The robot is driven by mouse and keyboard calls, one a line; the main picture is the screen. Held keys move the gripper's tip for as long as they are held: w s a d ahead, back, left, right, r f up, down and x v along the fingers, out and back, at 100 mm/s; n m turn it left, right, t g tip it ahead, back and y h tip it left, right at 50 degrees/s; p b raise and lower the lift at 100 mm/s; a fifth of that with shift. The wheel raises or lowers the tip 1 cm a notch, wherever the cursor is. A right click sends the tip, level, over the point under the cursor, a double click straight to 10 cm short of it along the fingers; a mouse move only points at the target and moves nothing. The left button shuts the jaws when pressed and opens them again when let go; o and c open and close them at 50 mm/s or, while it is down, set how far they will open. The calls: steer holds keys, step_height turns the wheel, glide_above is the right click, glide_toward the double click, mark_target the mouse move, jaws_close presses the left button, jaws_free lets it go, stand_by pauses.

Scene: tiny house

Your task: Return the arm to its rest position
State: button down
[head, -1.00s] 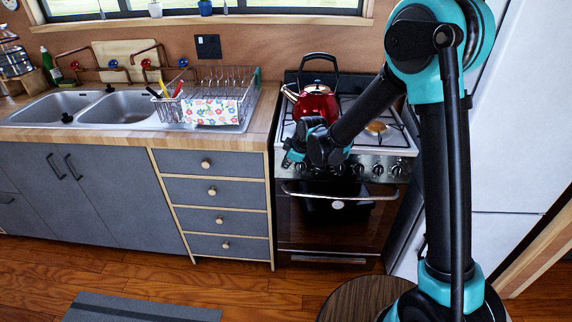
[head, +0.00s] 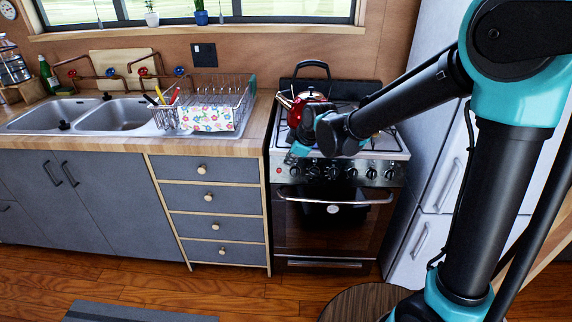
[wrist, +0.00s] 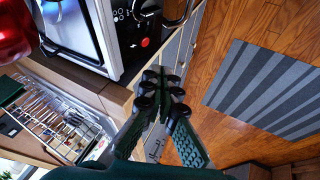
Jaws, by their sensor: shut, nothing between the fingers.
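My arm reaches from the right side of the head view toward the stove. My gripper (head: 300,149) is in front of the stove's upper front edge and partly hidden by my wrist. In the wrist view my gripper (wrist: 161,82) is shut, its fingertips together with nothing between them. It points down past the stove front toward the wooden floor. It looks apart from the stove.
A red kettle (head: 305,108) stands on the stove (head: 385,146), partly behind my wrist. A dish rack (head: 232,97) and a sink (head: 120,115) are to the left. A fridge (head: 428,160) is behind my arm. A striped mat (wrist: 275,92) lies on open floor.

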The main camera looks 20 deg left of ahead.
steer(key=shift+d+r, duration=0.1)
steer(key=shift+r, duration=0.05)
steer(key=d+m+h, duration=0.1)
steer(key=d+m, duration=0.4)
steer(key=d, duration=0.9)
steer(key=s+d+f+m+h, duration=0.1)
steer(key=s+d+f+m, duration=0.1)
steer(key=s+d+m, duration=0.3)
steer(key=s+d+f+m+h, duration=0.1)
steer(key=s+d+f+m, duration=0.2)
steer(key=d, duration=0.9)
steer(key=s+d+f+m+h, duration=0.2)
steer(key=s+d+m, duration=0.4)
steer(key=s+d, duration=0.2)
steer(key=shift+d+f+m, duration=0.15)
steer(key=shift+d+m, duration=0.25)
steer(key=shift+d, duration=0.45)
